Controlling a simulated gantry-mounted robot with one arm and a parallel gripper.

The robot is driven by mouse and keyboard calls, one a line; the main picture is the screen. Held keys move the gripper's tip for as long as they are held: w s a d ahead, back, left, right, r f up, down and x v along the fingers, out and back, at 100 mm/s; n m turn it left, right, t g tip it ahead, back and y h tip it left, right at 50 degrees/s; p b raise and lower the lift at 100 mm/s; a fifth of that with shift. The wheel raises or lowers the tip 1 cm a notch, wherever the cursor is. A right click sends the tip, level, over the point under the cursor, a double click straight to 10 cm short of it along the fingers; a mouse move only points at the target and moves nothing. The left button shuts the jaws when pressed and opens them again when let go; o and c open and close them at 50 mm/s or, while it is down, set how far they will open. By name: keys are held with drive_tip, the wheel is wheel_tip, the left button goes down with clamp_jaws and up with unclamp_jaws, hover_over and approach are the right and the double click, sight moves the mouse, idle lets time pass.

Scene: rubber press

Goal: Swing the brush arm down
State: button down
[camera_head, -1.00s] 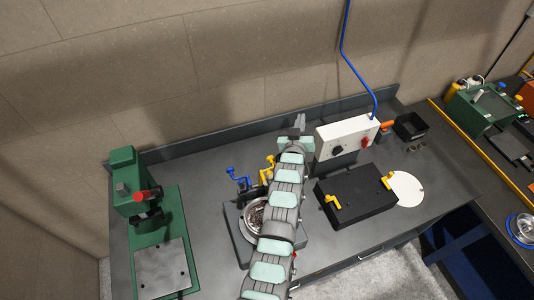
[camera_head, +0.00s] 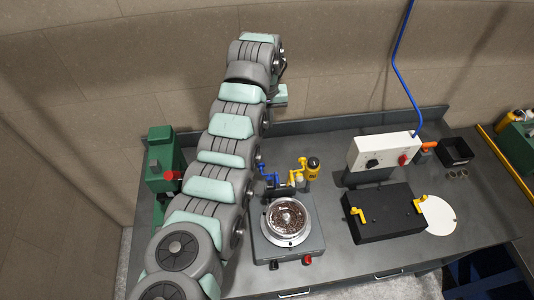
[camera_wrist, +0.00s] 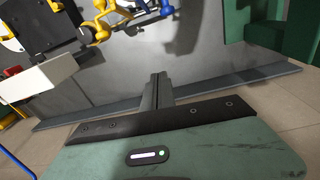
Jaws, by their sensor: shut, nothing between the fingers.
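A round metal bowl (camera_head: 288,217) with brown grainy content sits on a dark grey base (camera_head: 262,243). Behind it stand a blue cranked arm (camera_head: 268,171) and a yellow arm (camera_head: 303,172) with a yellow-topped cylinder. I cannot tell for sure which is the brush arm; both look raised, clear of the bowl. In the wrist view the blue arm (camera_wrist: 158,13) and yellow arm (camera_wrist: 92,28) show at the top edge, partly cut off. My gripper (camera_wrist: 158,80) is shut and empty, apart from both arms. In the head view its fingertips are hidden.
A green press (camera_head: 163,165) stands at the left, partly behind my arm. A white control box (camera_head: 383,151) and a black box (camera_head: 385,215) with yellow handles are at the right, beside a white disc (camera_head: 439,214). The back wall and bench ledge lie close behind.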

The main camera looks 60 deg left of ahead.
drive_tip(key=shift+g+h, duration=0.4)
drive_tip(key=shift+g, duration=0.1)
drive_tip(key=s, duration=0.1)
drive_tip(key=s+r, duration=0.2)
drive_tip(key=shift+s+d, duration=0.35)
drive_tip(key=shift+d, duration=0.05)
